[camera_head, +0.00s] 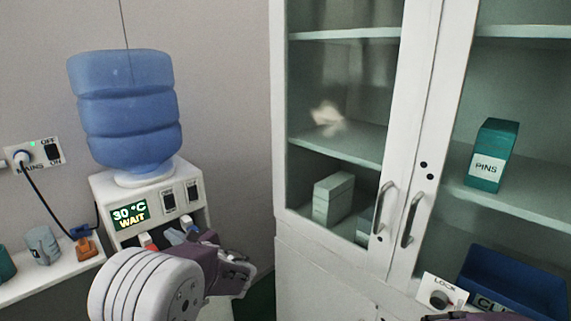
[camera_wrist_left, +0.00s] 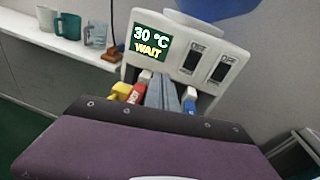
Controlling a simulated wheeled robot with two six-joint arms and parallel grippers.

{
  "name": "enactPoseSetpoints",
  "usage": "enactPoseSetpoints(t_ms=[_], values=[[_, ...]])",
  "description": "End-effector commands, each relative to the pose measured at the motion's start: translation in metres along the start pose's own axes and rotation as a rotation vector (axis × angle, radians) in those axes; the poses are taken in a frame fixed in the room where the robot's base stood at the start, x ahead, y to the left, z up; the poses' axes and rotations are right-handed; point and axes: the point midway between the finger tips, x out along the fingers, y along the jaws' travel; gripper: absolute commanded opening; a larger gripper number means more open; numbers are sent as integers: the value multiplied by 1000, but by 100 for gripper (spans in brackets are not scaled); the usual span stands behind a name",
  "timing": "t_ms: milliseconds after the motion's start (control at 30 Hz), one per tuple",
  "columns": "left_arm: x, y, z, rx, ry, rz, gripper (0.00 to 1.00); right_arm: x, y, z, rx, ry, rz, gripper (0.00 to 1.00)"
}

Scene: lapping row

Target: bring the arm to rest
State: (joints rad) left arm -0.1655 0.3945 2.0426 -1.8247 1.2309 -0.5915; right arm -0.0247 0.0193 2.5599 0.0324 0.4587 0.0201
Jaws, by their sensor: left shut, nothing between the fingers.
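My left gripper (camera_head: 177,237) is in front of the water dispenser (camera_head: 103,192), close to its taps. In the left wrist view its grey fingers (camera_wrist_left: 160,93) are together and empty, between a red tap (camera_wrist_left: 138,90) and a blue tap (camera_wrist_left: 190,100). I cannot tell whether they touch either tap. My right gripper does not show.
A blue bottle (camera_head: 125,110) tops the dispenser. Mugs (camera_head: 42,245) stand on a shelf at left, below a wall socket (camera_head: 35,154) with a plugged cable. A glass-door cabinet (camera_head: 290,255) stands at right, with a PINS box (camera_head: 492,155) and a blue bin (camera_head: 515,285).

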Motion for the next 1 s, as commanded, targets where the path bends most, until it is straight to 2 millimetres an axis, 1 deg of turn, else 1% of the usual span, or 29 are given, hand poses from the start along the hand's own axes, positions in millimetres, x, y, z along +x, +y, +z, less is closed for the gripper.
enactPoseSetpoints(t_ms=[33,67,100,167,200,267,300,367,400,500,600,633,667,700,733,800,867,900,967,1000], values=[[-1,39,-9,-58,80,100,0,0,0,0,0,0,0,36],[-5,62,-21,-106,144,164,0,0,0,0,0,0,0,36],[-13,90,-40,-183,231,254,0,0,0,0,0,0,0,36],[-35,128,-71,-320,366,391,0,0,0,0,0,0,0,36],[-54,148,-94,-424,455,487,0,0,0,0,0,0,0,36],[-88,169,-126,-596,575,636,0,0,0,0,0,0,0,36],[-111,176,-145,-712,643,732,0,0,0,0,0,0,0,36],[-143,180,-167,-876,722,865,0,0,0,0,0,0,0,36],[-162,180,-180,-980,762,950,0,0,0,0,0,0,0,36],[-201,170,-202,-1225,826,1148,0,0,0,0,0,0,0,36],[-230,154,-218,-1459,840,1343,0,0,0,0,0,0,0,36],[-235,148,-221,-1535,835,1400,0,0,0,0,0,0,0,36],[-239,139,-223,-1623,825,1455,0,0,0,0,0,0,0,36],[-235,125,-222,-1759,798,1505,0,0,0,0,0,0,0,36],[-238,124,-195,-1741,802,1496,0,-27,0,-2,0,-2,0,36],[-241,122,-169,-1732,803,1493,0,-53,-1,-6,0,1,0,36],[-243,121,-149,-1730,804,1492,0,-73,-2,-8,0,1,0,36],[-244,119,-135,-1730,804,1492,0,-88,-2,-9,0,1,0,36],[-246,117,-114,-1729,804,1491,0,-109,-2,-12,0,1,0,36],[-248,116,-99,-1728,804,1491,0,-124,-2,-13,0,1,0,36]])
